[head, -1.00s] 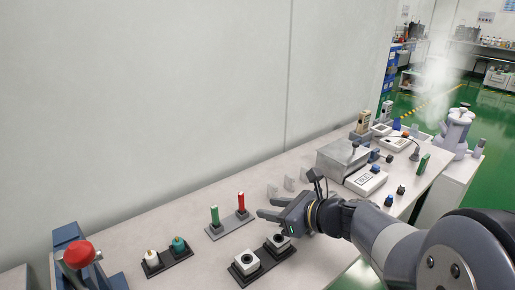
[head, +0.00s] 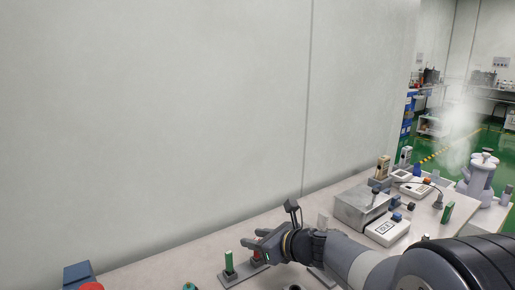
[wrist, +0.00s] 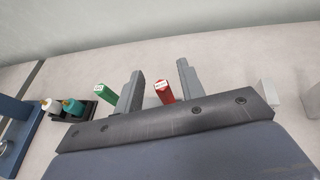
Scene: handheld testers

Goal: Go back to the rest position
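My gripper (head: 258,243) is open at the end of my arm, over the bench in the head view. In the wrist view its two grey fingers (wrist: 160,80) stand wide apart. A red handheld tester (wrist: 164,92) shows between the fingers, with clear gaps to both, so it is not gripped. In the head view it is mostly hidden by my gripper. A green tester (head: 229,262) stands upright in a grey holder to the left of my gripper; it also shows left of the fingers in the wrist view (wrist: 104,93).
A silver box (head: 360,207) and a white device with a display (head: 387,231) stand on the bench to the right. White (wrist: 50,104) and teal (wrist: 73,106) bottles sit in a black holder at left. A plain wall (head: 180,110) rises behind the bench.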

